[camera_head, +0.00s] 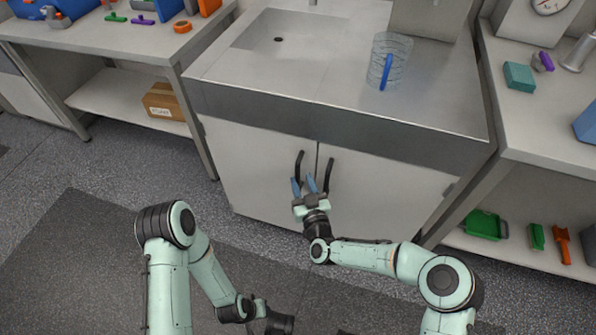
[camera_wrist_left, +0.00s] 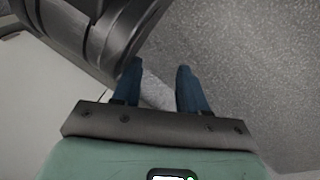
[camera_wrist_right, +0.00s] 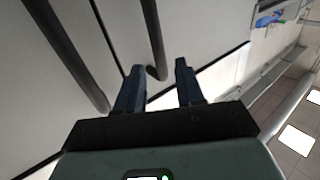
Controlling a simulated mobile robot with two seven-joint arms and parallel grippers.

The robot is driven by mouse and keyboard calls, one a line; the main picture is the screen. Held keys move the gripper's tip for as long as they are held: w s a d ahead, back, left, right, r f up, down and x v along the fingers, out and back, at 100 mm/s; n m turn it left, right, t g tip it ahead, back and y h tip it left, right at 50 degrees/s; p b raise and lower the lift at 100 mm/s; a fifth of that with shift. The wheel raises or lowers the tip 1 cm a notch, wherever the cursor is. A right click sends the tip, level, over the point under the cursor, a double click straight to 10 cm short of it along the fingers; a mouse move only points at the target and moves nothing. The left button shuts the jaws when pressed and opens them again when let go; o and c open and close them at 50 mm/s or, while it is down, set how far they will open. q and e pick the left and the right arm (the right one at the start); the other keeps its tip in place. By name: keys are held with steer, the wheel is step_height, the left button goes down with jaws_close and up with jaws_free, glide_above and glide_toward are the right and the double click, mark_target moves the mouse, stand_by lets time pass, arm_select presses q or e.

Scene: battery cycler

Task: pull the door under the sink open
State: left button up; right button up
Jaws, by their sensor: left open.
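The sink cabinet has two pale doors below the steel sink, a left door (camera_head: 258,165) and a right door (camera_head: 385,190). Both look shut, with a narrow seam between them. Each has a dark bar handle near the seam: the left handle (camera_head: 299,162) and the right handle (camera_head: 329,174). My right gripper (camera_head: 304,182) is open at the lower end of the left handle. In the right wrist view (camera_wrist_right: 158,70) that handle's end shows between the fingertips, with no clear contact. My left gripper (camera_wrist_left: 160,74) is open and empty, low and away from the doors.
Side tables flank the cabinet; a cardboard box (camera_head: 165,102) sits on the left shelf. A green bin (camera_head: 484,225) is low at right. The floor before the doors is clear.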

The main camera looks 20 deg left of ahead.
mark_target(298, 173)
arm_select(q)
steer(key=shift+g, duration=0.6)
steer(key=shift+s+a+f+b, duration=0.15)
steer(key=shift+s+f+b, duration=0.15)
steer(key=shift+s+f, duration=0.45)
steer(key=shift+s+a+f+b, duration=0.1)
steer(key=shift+s+f+b, duration=0.2)
steer(key=shift+s+f, duration=0.35)
arm_select(e)
steer(key=shift+x, duration=2.65)
arm_select(q)
steer(key=shift+s+r, duration=0.15)
steer(key=shift+r, duration=0.05)
arm_select(e)
jaws_close()
